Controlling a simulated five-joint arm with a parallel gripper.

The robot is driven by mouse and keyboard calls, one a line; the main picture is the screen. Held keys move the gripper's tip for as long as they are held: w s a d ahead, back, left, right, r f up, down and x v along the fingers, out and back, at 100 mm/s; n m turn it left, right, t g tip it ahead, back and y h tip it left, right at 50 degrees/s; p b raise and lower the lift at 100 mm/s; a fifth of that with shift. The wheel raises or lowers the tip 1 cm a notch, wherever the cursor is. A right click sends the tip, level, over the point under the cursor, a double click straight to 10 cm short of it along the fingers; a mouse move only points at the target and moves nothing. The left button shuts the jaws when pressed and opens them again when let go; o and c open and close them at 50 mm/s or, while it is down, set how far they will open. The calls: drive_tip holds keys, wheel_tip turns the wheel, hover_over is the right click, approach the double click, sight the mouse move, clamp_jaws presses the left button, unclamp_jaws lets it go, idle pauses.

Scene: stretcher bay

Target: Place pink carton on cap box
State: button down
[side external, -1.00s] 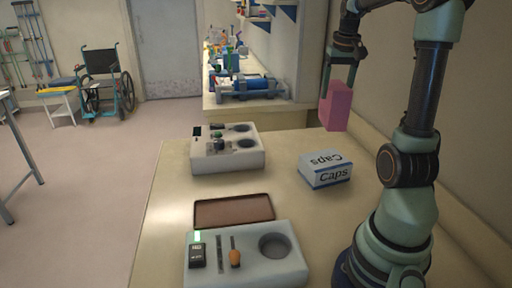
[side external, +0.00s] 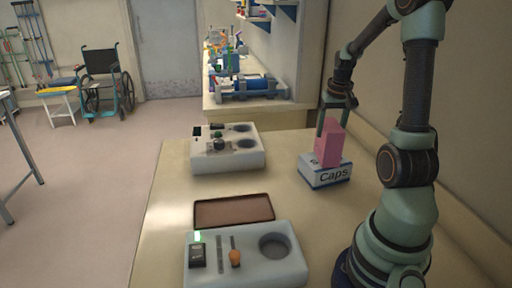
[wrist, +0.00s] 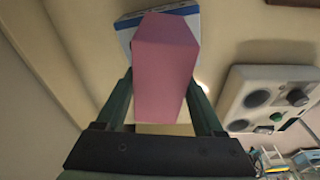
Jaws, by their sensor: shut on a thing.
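The pink carton (side external: 328,146) is upright in my gripper (side external: 337,112), which is shut on its upper part. In the side view the carton's lower end is at the top of the white and blue cap box (side external: 334,178), over its back part. I cannot tell for sure whether they touch. In the wrist view the carton (wrist: 166,75) sits between the two fingers (wrist: 160,100), and it hides much of the cap box (wrist: 187,12) beyond it.
A white console with round recesses (side external: 207,163) stands left of the cap box. Nearer the camera are a brown tray (side external: 234,211) and a second pale console (side external: 262,268). The wall runs along the right. The table between cap box and consoles is clear.

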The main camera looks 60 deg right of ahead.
drive_tip(key=shift+f, duration=0.15)
unclamp_jaws()
wheel_tip(320, 180, up, 12)
drive_tip(key=s+a, duration=0.1)
drive_tip(key=a, duration=0.1)
drive_tip(key=w+a+n+t, duration=0.1)
drive_tip(key=a+n, duration=0.2)
drive_tip(key=a, duration=0.7)
drive_tip(key=w+a+f+n+t+y, duration=0.1)
drive_tip(key=a+n, duration=0.3)
drive_tip(key=a, duration=0.5)
drive_tip(key=w+a+n+t, duration=0.2)
drive_tip(key=a+n, duration=0.1)
drive_tip(key=a, duration=0.7)
drive_tip(key=shift+w+a+f, duration=0.3)
drive_tip(key=shift+f, duration=0.05)
